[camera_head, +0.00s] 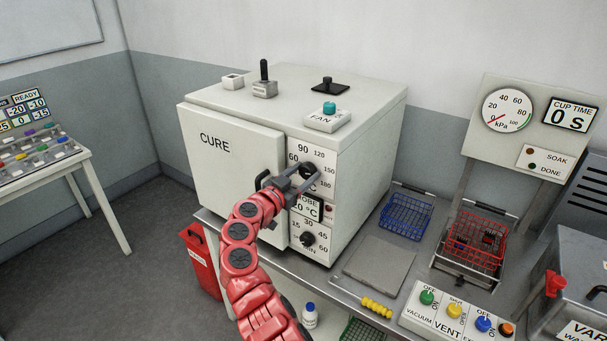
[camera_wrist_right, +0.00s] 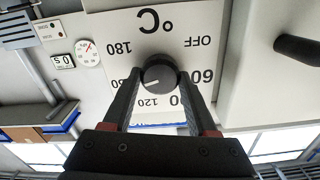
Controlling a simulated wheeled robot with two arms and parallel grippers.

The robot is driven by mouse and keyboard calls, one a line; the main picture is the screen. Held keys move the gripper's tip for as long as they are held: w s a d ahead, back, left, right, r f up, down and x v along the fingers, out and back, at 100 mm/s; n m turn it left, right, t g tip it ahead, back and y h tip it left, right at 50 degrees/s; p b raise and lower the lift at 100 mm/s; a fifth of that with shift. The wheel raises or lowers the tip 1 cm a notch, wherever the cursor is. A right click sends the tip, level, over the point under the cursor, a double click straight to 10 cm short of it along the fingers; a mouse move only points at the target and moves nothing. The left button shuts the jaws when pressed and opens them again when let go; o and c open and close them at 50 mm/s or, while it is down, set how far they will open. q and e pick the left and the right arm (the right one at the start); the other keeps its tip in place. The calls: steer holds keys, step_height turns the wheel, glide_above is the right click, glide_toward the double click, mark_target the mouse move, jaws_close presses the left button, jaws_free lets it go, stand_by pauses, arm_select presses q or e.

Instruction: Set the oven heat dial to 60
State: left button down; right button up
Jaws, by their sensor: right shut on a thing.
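The oven (camera_head: 235,140) is a pale box marked CURE. Its heat dial (camera_head: 309,170) is a black knob on the right-hand front panel, ringed by 60, 90, 120, 150 and 180. My right gripper (camera_head: 300,179) reaches up to it, shut on the knob with one finger on each side. In the right wrist view, upside down, the heat dial (camera_wrist_right: 158,72) sits between the fingertips (camera_wrist_right: 158,82). Its white pointer mark points left and slightly down in that picture, about toward 150; the 60 is on the opposite side. My left gripper is not in view.
A second black dial (camera_head: 308,239) sits below, under a partly hidden PROBE display (camera_head: 308,207). The oven door handle (camera_head: 263,181) is close to my right wrist. A blue basket (camera_head: 406,214), a red basket (camera_head: 478,243) and a grey plate (camera_head: 380,264) lie to the right.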

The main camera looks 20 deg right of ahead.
steer(key=shift+f+b, duration=0.15)
steer(key=shift+b, duration=0.3)
steer(key=n+b, duration=0.3)
steer(key=b, duration=0.6)
steer(key=shift+f, duration=0.2)
steer(key=shift+r+n, duration=0.2)
steer(key=shift+n, duration=0.5)
steer(key=n, duration=0.2)
steer(key=shift+r+n, duration=0.2)
steer(key=shift+n, duration=0.1)
steer(key=n+p, duration=0.1)
steer(key=n, duration=0.1)
steer(key=shift+w+n, duration=0.1)
steer(key=shift+n, duration=0.3)
steer(key=n+p, duration=0.1)
steer(key=n, duration=0.1)
steer(key=shift+a+r+n+p, duration=0.1)
steer(key=shift+n+p, duration=0.2)
steer(key=shift+n, duration=0.1)
steer(key=n+p, duration=0.4)
steer(key=n, duration=0.1)
steer(key=n+p, duration=0.5)
steer(key=n, duration=0.1)
steer(key=shift+n, duration=0.4)
steer(key=n+p, duration=0.3)
steer(key=shift+f, duration=0.2)
steer(key=shift+f+n+p, duration=0.15)
steer(key=shift+n+p, duration=0.9)
steer(key=shift+n, duration=0.25)
steer(key=shift+f, duration=0.1)
